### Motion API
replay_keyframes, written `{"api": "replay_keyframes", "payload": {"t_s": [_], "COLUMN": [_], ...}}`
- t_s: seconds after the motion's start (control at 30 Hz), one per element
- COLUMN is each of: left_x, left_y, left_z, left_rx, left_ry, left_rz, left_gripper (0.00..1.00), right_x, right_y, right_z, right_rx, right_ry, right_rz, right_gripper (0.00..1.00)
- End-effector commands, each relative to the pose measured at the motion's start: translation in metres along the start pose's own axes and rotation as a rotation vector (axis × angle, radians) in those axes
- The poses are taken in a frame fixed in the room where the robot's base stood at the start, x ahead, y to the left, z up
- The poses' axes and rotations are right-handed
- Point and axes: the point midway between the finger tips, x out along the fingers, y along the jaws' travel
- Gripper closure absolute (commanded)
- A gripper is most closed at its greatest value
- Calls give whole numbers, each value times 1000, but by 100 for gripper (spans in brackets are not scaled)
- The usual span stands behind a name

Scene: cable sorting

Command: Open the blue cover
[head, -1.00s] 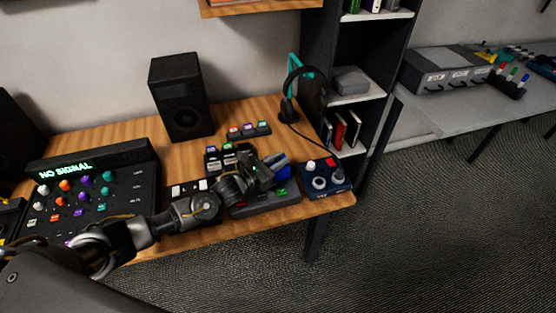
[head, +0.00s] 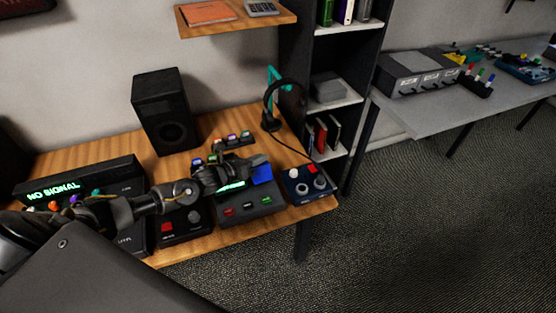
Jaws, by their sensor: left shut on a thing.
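The blue cover (head: 262,174) shows as a small blue panel at the back right of a dark grey box (head: 250,208) on the wooden desk. The box has red and green buttons on its front and a green-lit strip. My left gripper (head: 255,162) is over the back of the box, right against the blue cover, and is shut on it. The fingers and wrist hide part of the cover and the box's back left. The cover appears tilted up, but its exact angle is hard to tell. My right gripper is not in view.
A blue control box (head: 310,184) with knobs and a red button stands close at right. A dark box with a red button (head: 180,225) is at left. A speaker (head: 163,112), a headset on a stand (head: 272,105) and small coloured-key blocks (head: 233,139) stand behind.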

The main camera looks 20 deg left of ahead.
Motion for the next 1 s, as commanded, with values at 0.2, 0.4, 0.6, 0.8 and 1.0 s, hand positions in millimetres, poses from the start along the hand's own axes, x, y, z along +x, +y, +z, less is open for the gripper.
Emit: {"api": "replay_keyframes", "payload": {"t_s": [0.2, 0.4, 0.6, 0.8, 1.0], "left_x": [-2, 5, 12, 16, 18], "left_y": [23, 40, 52, 63, 68], "left_z": [9, 12, 11, 10, 10], "left_rx": [-189, -362, -516, -632, -627], "left_ry": [66, 137, 201, 249, 247], "left_rz": [12, 11, 9, 9, 10], "left_gripper": [100, 100, 100, 100, 100], "right_x": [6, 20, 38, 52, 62], "right_y": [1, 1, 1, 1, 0], "right_z": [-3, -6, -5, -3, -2], "right_rx": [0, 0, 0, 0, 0], "right_ry": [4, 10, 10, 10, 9], "right_rz": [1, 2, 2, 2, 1], "right_gripper": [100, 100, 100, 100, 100]}}
